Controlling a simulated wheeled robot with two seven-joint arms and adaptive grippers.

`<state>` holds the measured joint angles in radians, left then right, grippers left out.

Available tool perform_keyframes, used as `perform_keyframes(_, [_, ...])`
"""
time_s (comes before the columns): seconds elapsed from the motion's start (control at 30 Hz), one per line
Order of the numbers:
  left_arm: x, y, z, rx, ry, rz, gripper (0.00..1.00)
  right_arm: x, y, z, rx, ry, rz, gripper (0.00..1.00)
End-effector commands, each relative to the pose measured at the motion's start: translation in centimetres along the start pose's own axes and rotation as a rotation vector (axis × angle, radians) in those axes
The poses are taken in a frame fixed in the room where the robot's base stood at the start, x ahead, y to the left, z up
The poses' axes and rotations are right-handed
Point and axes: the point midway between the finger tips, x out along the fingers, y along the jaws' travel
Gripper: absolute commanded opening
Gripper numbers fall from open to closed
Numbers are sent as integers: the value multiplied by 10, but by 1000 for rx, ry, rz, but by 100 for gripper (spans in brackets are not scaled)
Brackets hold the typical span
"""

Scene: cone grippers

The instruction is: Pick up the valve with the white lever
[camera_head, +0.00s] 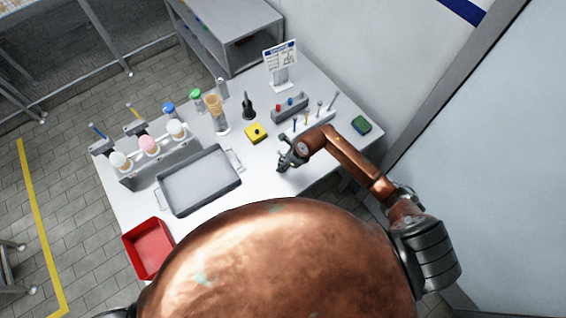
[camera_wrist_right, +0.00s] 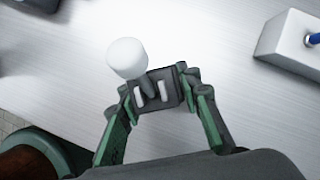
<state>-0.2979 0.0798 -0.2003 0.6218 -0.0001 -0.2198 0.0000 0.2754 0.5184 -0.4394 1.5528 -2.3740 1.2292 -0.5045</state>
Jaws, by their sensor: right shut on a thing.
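The valve (camera_wrist_right: 127,57) shows in the right wrist view as a dark grey body with a white rounded lever leaning up to the left. My right gripper (camera_wrist_right: 158,92) is shut on its dark body, one finger on each side. In the head view my right gripper (camera_head: 285,162) is low over the right front part of the white table, and the valve is too small there to make out clearly. I cannot tell whether the valve touches the table. My left gripper is not in view.
On the table (camera_head: 250,185) stand a grey tray (camera_head: 197,181), a red bin (camera_head: 148,248), a cone rack (camera_head: 160,162), a yellow block (camera_head: 256,133), a button box (camera_head: 289,108), a tool holder (camera_head: 313,119), a green sponge (camera_head: 361,125) and a sign (camera_head: 281,64). A wall is on the right.

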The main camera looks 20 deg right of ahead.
Motion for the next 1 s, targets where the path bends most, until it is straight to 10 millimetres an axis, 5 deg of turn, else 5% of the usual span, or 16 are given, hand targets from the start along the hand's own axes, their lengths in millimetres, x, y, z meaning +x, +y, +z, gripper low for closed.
perform_keyframes(0.33, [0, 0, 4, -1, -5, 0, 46, 0, 0, 0, 0, -1, 0, 1])
perform_keyframes(0.67, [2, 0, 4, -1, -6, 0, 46, -6, -2, 3, -2, -1, -3, 0])
perform_keyframes(0.87, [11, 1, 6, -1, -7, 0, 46, -32, -1, 12, -7, -1, -6, 0])
perform_keyframes(1.0, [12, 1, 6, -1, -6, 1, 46, -70, 15, 1, -6, 0, -5, 0])
